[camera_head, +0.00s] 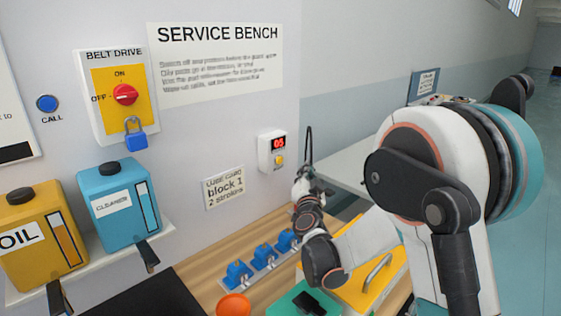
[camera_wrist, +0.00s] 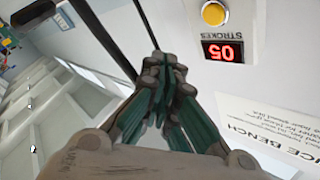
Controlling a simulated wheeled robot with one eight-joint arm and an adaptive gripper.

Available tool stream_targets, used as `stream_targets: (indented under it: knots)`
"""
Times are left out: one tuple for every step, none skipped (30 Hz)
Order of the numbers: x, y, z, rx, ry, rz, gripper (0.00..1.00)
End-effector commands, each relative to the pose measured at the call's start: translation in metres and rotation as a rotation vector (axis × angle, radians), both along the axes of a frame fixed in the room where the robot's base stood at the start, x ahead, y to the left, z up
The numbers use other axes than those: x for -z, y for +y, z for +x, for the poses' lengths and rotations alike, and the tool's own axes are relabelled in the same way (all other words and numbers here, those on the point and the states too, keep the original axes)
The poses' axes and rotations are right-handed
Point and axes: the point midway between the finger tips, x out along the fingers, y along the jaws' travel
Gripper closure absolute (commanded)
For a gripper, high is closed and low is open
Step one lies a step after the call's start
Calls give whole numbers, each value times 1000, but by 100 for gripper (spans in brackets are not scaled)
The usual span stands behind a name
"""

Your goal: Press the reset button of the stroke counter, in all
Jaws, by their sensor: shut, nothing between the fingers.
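The stroke counter (camera_head: 265,152) is a small white box on the wall with a red display reading 05. Its round yellow reset button (camera_head: 279,160) sits below the display. In the wrist view the counter is upside down, with the yellow button (camera_wrist: 214,13) at the top and the red display (camera_wrist: 223,51) under it. My gripper (camera_head: 304,172) is shut and empty, to the right of the counter in the head view. In the wrist view its closed fingertips (camera_wrist: 163,62) are left of the button and display, apart from them in the picture. The gap in depth is hard to judge.
Several blue pieces (camera_head: 263,255) stand on the wooden bench below. A thin dark rod (camera_head: 309,143) rises by my gripper. A lube card (camera_head: 224,187) hangs left of the counter.

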Motion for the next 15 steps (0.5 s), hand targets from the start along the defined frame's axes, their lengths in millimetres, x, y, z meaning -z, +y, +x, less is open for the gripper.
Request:
stream_targets:
  knots:
    - [-1,6,5,-2,0,1,100]
    - [-1,9,8,-3,0,0,100]
    - [-1,13,11,-1,0,-1,100]
    - [-1,15,14,-1,0,0,100]
    - [-1,18,17,-2,0,1,100]
    - [-1,21,21,-1,-1,1,100]
    - [-1,24,24,-1,-1,0,100]
    - [-1,27,27,-1,-1,0,100]
    - [-1,31,30,-1,0,-1,100]
    - [-1,34,33,-1,0,0,100]
    - [0,36,35,-1,0,0,100]
    - [0,39,38,-2,0,1,100]
    - [1,41,40,-2,0,1,100]
    - [0,42,42,-1,1,0,100]
    - [0,45,44,0,0,0,100]
